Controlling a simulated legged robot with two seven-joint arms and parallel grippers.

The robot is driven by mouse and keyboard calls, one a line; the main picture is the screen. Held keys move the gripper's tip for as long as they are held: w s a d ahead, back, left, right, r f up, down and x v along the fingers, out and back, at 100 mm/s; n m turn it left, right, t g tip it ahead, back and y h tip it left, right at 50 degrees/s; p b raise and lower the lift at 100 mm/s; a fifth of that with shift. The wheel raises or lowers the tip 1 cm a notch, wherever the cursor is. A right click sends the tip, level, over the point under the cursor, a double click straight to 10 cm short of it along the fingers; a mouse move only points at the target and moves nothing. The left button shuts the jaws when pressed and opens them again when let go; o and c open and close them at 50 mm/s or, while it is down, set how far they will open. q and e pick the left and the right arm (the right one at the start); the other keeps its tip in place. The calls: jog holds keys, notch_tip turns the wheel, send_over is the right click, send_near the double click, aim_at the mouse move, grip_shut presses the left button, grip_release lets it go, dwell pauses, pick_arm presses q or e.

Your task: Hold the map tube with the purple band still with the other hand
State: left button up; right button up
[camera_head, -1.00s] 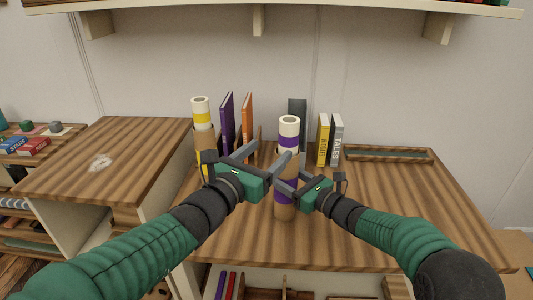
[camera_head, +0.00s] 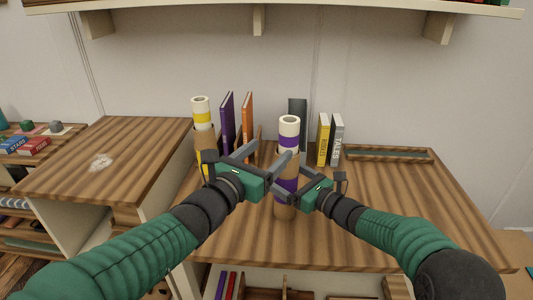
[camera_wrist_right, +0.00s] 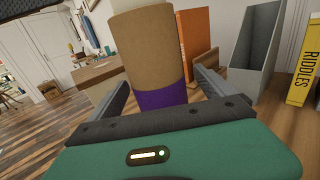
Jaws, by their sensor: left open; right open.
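The map tube with the purple band (camera_head: 288,140) stands upright on the wooden desk, with a white top and a brown body. My right gripper (camera_head: 287,171) is open at the tube's middle, from the right. In the right wrist view the tube (camera_wrist_right: 152,50) stands between the two spread fingers, its purple band (camera_wrist_right: 160,97) low between them. My left gripper (camera_head: 267,153) is open just left of the tube. Its right finger overlaps the tube's edge in the head view; I cannot tell whether it touches. The grippers hide part of the tube.
A tube with a yellow band (camera_head: 202,118) stands behind my left gripper. Purple (camera_head: 227,125) and orange (camera_head: 246,125) books, a grey holder (camera_head: 297,115) and a yellow book (camera_head: 323,140) stand at the back. A shallow tray (camera_head: 390,154) lies back right. The desk's right side is clear.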

aim_at(295, 183)
jog(key=b+v, duration=0.4)
jog(key=v, duration=0.2)
jog(key=shift+s+d+f, duration=0.15)
jog(key=shift+s+d, duration=0.05)
jog(key=shift+d, duration=0.1)
jog(key=shift+s+d, duration=0.15)
jog(key=shift+o, duration=0.8)
